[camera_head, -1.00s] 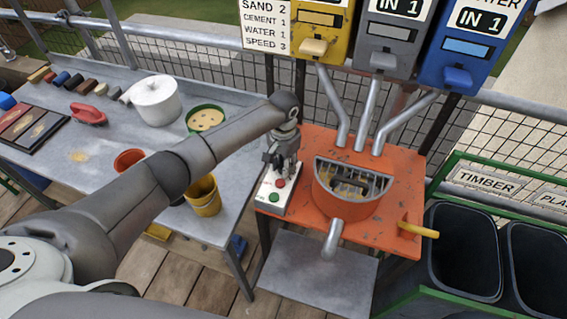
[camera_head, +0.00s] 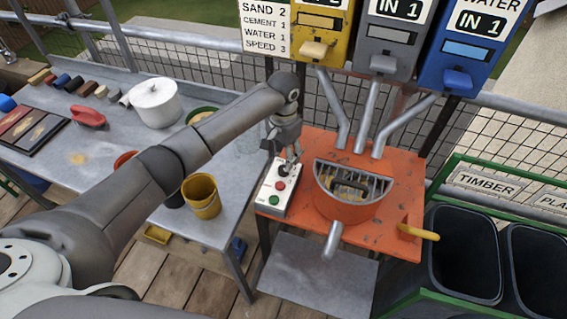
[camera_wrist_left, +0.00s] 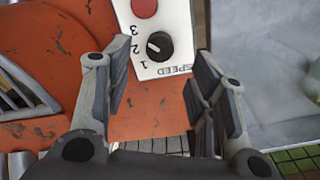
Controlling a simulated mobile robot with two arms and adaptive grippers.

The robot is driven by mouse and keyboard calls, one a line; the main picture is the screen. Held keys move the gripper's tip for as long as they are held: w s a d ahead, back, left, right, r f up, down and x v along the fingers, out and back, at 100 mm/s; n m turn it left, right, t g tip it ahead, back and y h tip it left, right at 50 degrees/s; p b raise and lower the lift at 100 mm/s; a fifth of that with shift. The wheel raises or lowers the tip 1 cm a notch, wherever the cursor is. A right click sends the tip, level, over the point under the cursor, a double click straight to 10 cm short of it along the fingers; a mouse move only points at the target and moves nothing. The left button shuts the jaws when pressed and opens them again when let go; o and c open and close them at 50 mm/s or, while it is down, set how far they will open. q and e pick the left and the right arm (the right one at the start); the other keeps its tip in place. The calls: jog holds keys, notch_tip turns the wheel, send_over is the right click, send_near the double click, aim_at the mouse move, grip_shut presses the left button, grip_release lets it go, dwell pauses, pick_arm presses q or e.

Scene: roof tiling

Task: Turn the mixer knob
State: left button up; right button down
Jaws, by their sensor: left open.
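The black mixer speed knob (camera_wrist_left: 159,45) sits on a white control box, with the numbers 1, 2 and 3 beside it and the word SPEED below. Its white mark is on the side facing the 2. In the head view the control box (camera_head: 270,201) stands on the left edge of the orange mixer table (camera_head: 395,225), and the knob (camera_head: 284,170) is at its far end. My left gripper (camera_wrist_left: 160,65) is open and empty, its fingers apart on either side of the knob in the wrist view. In the head view the left gripper (camera_head: 289,154) is just above the knob; contact cannot be told.
A red button (camera_head: 280,185) and a green button (camera_head: 274,200) are on the same box. The orange mixer drum (camera_head: 345,210) with its grate is close on the right. Metal chutes (camera_head: 366,115) come down behind. A yellow bucket (camera_head: 201,197) stands on the grey table at left.

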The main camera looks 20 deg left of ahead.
aim_at(283, 168)
pick_arm(q)
notch_tip(283, 168, up, 6)
jog(key=shift+r, duration=0.15)
dwell(0.5)
